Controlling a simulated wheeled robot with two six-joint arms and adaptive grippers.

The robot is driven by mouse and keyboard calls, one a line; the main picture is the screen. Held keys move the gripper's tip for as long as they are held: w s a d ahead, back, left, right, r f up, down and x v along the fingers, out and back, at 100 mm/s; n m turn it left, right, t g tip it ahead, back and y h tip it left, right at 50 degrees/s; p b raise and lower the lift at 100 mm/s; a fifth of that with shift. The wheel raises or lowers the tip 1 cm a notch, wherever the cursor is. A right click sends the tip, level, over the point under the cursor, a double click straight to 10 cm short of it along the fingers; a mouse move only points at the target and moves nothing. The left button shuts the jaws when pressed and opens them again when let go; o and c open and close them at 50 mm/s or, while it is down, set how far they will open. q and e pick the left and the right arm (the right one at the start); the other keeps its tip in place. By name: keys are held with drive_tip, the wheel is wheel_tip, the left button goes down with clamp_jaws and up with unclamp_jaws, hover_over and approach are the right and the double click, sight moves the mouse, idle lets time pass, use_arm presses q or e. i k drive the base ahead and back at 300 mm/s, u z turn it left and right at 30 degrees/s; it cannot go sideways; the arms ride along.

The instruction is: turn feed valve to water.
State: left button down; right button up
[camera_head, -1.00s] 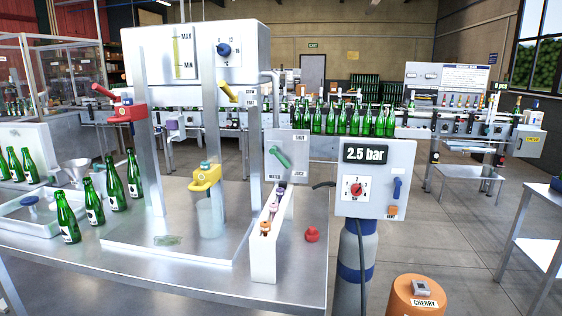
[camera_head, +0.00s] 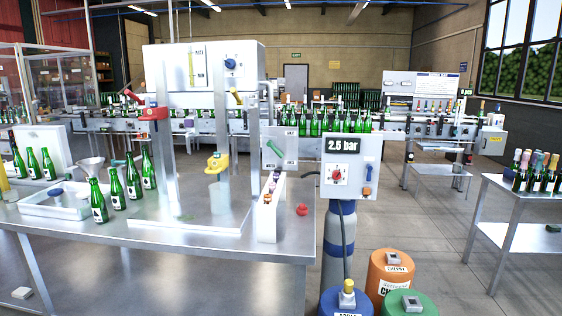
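The feed valve is a green lever (camera_head: 275,148) on a grey panel (camera_head: 289,141) right of the filling machine. The lever slants from upper left to lower right. Small labels sit at the panel's top and lower edge, too small to read clearly now; in the earlier frame they read "SHUT", "WATER" and "JUICE". The lever's grip end is at the upper left, and it points at none of the labels clearly. Neither of my grippers shows in the head view.
A pressure box (camera_head: 352,178) reading 2.5 bar stands right of the valve. A white rack (camera_head: 267,222) and red knob (camera_head: 302,209) sit below it. Coloured drums (camera_head: 388,272) stand on the floor.

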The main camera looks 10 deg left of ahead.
sight(269, 143)
drive_tip(key=u, duration=0.7)
drive_tip(key=k, duration=0.15)
drive_tip(key=z, duration=1.8)
drive_tip(key=i, duration=1.1)
drive_tip(key=u, duration=0.35)
drive_tip(key=i, duration=0.85)
drive_tip(key=u, duration=0.85)
